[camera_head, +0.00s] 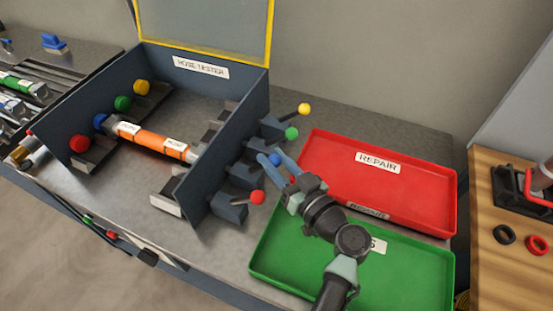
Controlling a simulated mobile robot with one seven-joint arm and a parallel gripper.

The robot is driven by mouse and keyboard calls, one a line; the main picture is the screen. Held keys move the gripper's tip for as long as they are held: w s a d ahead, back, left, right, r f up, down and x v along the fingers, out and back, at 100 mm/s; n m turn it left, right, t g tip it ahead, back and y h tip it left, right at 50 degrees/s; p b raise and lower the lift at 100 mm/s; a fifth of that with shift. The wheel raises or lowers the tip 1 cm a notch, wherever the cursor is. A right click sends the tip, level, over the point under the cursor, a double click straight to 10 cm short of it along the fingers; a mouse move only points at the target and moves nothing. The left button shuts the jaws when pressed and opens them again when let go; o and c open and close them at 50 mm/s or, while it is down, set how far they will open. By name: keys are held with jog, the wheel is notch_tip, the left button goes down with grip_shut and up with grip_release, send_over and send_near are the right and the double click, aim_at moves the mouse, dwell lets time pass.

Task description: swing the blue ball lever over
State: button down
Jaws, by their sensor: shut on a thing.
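The blue ball lever (275,159) is on the outer right side of the hose tester (227,140), in a row with yellow, green and red ball levers. My gripper (272,158) reaches it from the lower right. Its two light blue fingers are shut around the blue ball, one on each side, and partly hide it. The lever's arm is mostly hidden behind the fingers.
The green ball lever (292,133) is just behind my gripper, with the yellow one (305,109) beyond; the red one (257,197) is in front. The red REPAIR tray (425,171) and green tray (430,260) lie right. An orange hose (150,139) lies inside the tester.

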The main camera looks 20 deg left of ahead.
aim_at(255, 167)
jog(key=a+h+p, duration=0.1)
jog(key=r+n+g+h+p, duration=0.1)
jog(key=a+r+p, duration=0.1)
jog(key=shift+a+r+n+h+p, duration=0.2)
jog(key=shift+a+n+h+p, duration=0.1)
jog(key=shift+n+h, duration=0.1)
jog(key=a+h+p, duration=0.1)
jog(key=a+n+g+h+p, duration=0.1)
jog(key=p, duration=0.1)
jog(key=shift+r, duration=0.35)
jog(key=shift+w+a+f+n+g+h+p, duration=0.1)
jog(key=shift+a+f+n+g+h+p, duration=0.2)
jog(key=shift+a+h+p, duration=0.55)
jog(key=shift+a+f+n+g+h+p, duration=0.1)
jog(key=shift+a+n+h+p, duration=0.25)
jog(key=shift+a+h+p, duration=0.45)
jog(key=shift+w+a+f+n+g+h+p, duration=0.1)
jog(key=shift+a+f+n+g+h+p, duration=0.2)
jog(key=shift+a+h+p, duration=0.5)
jog(key=shift+r+h, duration=0.1)
jog(key=shift+h, duration=0.15)
jog(key=shift+d, duration=0.1)
jog(key=c, duration=0.5)
grip_release()
jog(key=shift+c, duration=0.2)
